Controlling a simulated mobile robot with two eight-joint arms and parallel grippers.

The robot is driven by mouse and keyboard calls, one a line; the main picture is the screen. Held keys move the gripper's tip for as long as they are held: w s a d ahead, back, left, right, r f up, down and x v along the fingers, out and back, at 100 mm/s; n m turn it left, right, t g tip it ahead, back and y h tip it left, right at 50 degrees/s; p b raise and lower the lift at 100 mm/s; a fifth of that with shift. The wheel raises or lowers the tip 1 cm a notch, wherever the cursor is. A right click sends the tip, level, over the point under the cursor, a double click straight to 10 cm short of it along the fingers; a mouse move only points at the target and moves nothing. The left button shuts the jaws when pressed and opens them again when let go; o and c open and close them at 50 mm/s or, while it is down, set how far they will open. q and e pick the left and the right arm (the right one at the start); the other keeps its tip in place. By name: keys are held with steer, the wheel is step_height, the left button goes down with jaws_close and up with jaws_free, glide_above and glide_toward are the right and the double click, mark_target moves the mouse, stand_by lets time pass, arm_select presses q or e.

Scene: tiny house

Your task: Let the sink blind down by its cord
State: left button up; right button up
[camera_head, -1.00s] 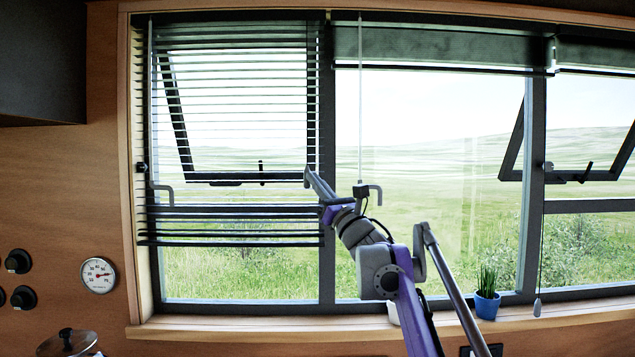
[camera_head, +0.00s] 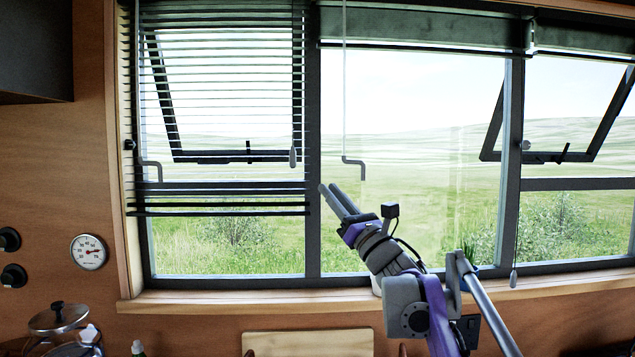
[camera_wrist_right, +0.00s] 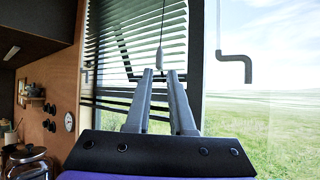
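A dark slatted blind (camera_head: 225,100) hangs at the left window, its slats spread and its bottom rail just below the window's middle. A thin cord with a grey tassel (camera_head: 292,157) hangs before its right side. My right gripper (camera_head: 337,188) is below and to the right of the tassel, with its fingers apart and nothing between them. In the right wrist view, the tassel (camera_wrist_right: 159,58) shows just above and beyond the gap between the fingertips (camera_wrist_right: 160,74), apart from them. The middle blind (camera_head: 425,25) and right blind (camera_head: 585,38) are gathered up. My left gripper is not in view.
A crank rod (camera_head: 345,90) hangs at the middle window, close to my right gripper. Another cord's tassel (camera_head: 514,279) hangs at the right. A wooden sill (camera_head: 230,301) runs below the windows. A pot lid (camera_head: 58,318) and bottle are at lower left.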

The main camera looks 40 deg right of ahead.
steer(key=shift+o, duration=1.1)
steer(key=shift+w+r+m+h, duration=0.2)
steer(key=shift+m+h, duration=0.2)
steer(key=shift+m, duration=0.5)
steer(key=shift+o, duration=0.9)
steer(key=m+h, duration=0.1)
steer(key=m, duration=0.2)
steer(key=w+r+m+h, duration=0.1)
steer(key=m, duration=0.3)
steer(key=w+r+m+h, duration=0.1)
steer(key=m, duration=0.2)
steer(key=m+g+h, duration=0.4)
steer(key=m, duration=2.4)
glide_toward(293, 158)
steer(key=r, duration=0.1)
steer(key=p+x, duration=0.2)
steer(key=x, duration=0.7)
steer(key=shift+w+d+f, duration=0.1)
steer(key=shift+f, duration=0.1)
steer(key=shift+w+d+r+g+p, duration=0.1)
steer(key=shift+w+d+g+p, duration=0.25)
steer(key=shift+w, duration=0.4)
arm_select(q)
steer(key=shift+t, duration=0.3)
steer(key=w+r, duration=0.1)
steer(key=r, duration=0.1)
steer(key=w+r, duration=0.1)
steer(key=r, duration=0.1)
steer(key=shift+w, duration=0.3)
